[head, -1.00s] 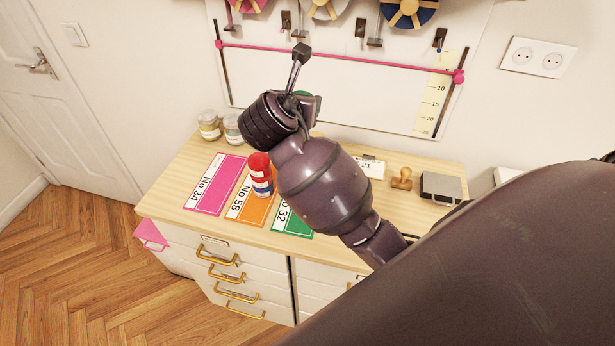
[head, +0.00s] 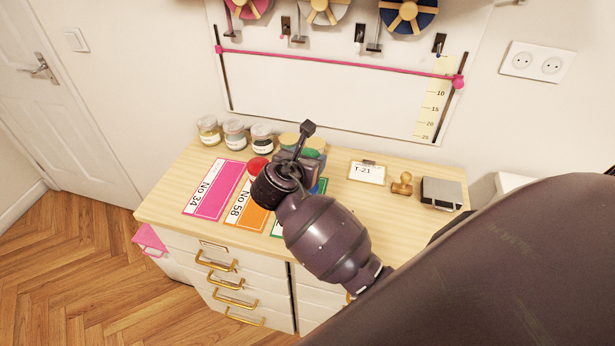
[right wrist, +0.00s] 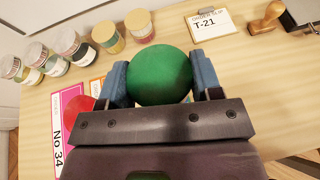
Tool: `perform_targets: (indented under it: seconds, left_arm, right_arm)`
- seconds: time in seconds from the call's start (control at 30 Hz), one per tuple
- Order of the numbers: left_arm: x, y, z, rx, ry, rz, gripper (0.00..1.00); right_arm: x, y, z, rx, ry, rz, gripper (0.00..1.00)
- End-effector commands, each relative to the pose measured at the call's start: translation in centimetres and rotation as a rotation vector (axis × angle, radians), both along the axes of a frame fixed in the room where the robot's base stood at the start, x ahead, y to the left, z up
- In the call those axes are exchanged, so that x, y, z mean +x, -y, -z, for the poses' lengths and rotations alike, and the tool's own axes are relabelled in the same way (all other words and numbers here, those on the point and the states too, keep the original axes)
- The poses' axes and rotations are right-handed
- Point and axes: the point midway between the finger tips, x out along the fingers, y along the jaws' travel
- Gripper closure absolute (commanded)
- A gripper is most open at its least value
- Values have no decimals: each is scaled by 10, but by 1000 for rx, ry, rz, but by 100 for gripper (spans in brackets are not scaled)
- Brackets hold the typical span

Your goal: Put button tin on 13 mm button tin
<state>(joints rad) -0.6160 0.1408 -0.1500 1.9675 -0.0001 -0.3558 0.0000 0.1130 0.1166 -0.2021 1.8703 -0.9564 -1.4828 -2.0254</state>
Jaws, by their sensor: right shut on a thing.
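My right gripper (head: 308,160) is over the table, with its blue-grey fingers (right wrist: 160,80) on both sides of a round green-topped tin (right wrist: 160,72). It is shut on that tin, whose green top also shows in the head view (head: 310,153). The tin's lower part is hidden, so I cannot tell whether it touches anything below. A red-topped tin (head: 258,165) stands on the orange No 58 card, left of my gripper and partly hidden by it. Its red top is also at the left in the right wrist view (right wrist: 80,110). My left gripper is not in view.
Several lidded jars (head: 208,131) stand along the table's back edge. The pink No 34 card (head: 215,190) and orange No 58 card (head: 247,212) lie left of my arm. A T-21 clipboard (head: 367,172), stamp (head: 402,184) and grey box (head: 442,193) are to the right.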

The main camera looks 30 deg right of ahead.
Motion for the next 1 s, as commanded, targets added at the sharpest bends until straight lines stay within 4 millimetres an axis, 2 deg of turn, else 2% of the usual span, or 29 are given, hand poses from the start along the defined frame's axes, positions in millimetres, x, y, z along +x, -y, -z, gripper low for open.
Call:
perform_targets:
  seconds: [0.07,0.27,0.57,0.97,1.0]
  left_arm:
    - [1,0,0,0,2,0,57]
    - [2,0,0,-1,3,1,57]
    - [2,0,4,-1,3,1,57]
    - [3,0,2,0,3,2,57]
    - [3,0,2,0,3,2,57]
  right_arm:
    - [0,0,9,0,-1,0,67]
    - [0,0,18,-1,0,0,67]
    - [0,0,55,0,-1,0,67]
    - [0,0,59,-1,0,0,67]
    - [0,0,60,-1,0,0,40]
